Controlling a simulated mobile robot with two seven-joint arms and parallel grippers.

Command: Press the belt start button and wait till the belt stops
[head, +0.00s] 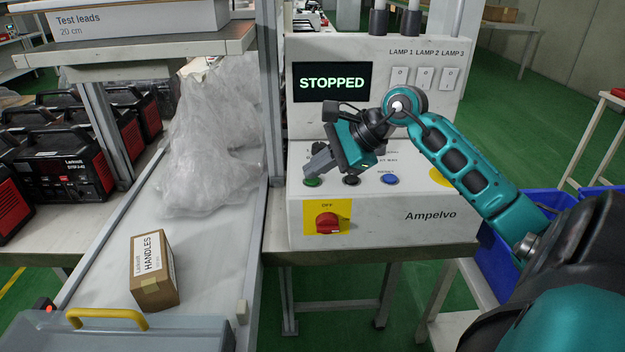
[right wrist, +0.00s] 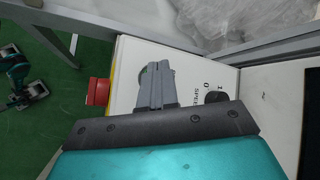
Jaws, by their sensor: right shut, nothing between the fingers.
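The white control console (head: 370,215) stands beside the belt, and its display (head: 332,82) reads STOPPED. The green button (head: 312,182) is on the sloped panel at the left. My right gripper (head: 308,174) is shut and empty, with its fingertips right at the green button; I cannot tell whether they touch it. In the right wrist view the closed fingers (right wrist: 155,88) cover most of the button. The belt (head: 205,255) carries a cardboard box (head: 153,270) labelled HANDLES. My left gripper is not in view.
A black knob (head: 352,180) and a blue button (head: 390,179) sit right of the green one. A red rotary switch (head: 327,222) on a yellow plate is below. Clear plastic wrapping (head: 210,140) lies at the belt's far part. Blue crates (head: 500,265) stand at the right.

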